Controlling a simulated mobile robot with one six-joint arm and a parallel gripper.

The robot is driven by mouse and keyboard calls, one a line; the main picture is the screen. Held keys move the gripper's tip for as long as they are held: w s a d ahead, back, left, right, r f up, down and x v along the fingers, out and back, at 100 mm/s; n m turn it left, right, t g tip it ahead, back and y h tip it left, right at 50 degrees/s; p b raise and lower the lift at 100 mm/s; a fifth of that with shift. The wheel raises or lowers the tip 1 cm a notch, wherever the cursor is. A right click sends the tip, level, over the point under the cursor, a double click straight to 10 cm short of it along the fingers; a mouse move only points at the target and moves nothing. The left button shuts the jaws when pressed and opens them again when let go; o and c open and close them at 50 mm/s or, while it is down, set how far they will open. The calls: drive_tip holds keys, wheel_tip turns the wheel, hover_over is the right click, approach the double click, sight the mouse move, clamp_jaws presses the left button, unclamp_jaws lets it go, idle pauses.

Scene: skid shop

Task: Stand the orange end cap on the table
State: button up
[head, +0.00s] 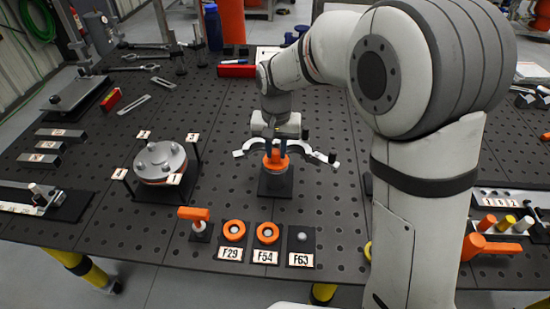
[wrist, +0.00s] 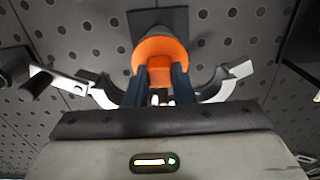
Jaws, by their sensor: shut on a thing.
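The orange end cap (head: 275,162) sits at the top of a grey pipe stub on a black base plate (head: 276,188), a little right of the table's middle. My gripper (head: 275,148) reaches down from above, its dark fingers shut on the cap's raised tab. In the wrist view the cap (wrist: 160,50) is round and orange, with my gripper's fingers (wrist: 160,85) on either side of its tab. The cap hides most of the stub, so I cannot tell whether it still touches it. The table (head: 110,240) is dark and perforated.
Open silver clamp arms (head: 318,154) curve out on both sides of the cap. In front stand labelled plates with orange rings (head: 234,231) (head: 267,233), a peg plate (head: 302,239) and an orange-handled piece (head: 194,214). A flanged fixture (head: 160,160) stands left. Bare table lies between.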

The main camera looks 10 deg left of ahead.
sight(276, 151)
clamp_jaws()
drive_tip(key=shift+r, duration=0.1)
drive_tip(key=shift+r+p, duration=2.1)
drive_tip(key=shift+r, duration=0.85)
